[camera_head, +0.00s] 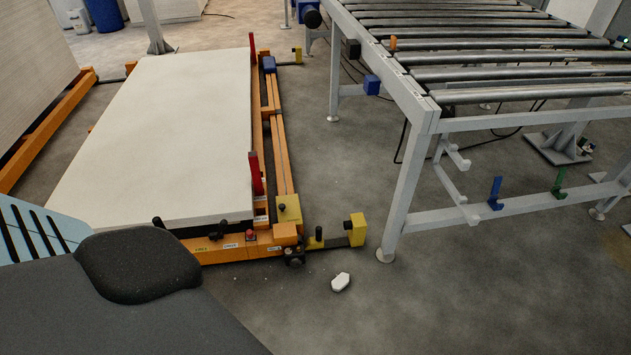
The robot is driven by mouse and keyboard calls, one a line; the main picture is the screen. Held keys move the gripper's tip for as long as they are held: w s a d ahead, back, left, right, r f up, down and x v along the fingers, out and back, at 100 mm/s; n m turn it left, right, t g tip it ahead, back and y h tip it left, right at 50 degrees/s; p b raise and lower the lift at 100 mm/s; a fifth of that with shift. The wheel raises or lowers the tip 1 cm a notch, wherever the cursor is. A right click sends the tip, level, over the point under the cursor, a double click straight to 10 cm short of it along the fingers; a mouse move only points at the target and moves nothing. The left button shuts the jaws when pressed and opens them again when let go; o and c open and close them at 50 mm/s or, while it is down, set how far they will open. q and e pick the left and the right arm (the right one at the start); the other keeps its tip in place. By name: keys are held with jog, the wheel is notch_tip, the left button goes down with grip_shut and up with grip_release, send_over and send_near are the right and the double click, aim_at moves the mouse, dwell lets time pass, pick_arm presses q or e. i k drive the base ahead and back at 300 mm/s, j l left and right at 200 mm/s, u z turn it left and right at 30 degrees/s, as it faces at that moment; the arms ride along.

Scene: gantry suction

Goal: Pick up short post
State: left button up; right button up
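No single thing is clearly marked as the short post. Two red upright posts stand on the orange frame's right side, the near red post (256,172) and the far red post (253,50). A small dark upright post (318,233) stands on the yellow-ended arm at the frame's near right corner.
A thick stack of white board (170,130) lies on the orange frame (282,150). The grey roller conveyor (425,110) stands to the right, with blue (495,192) and green (559,183) brackets on its lower rail. A white fragment (341,282) lies on open floor.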

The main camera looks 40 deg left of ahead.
aim_at(252, 156)
jog(key=u, duration=2.55)
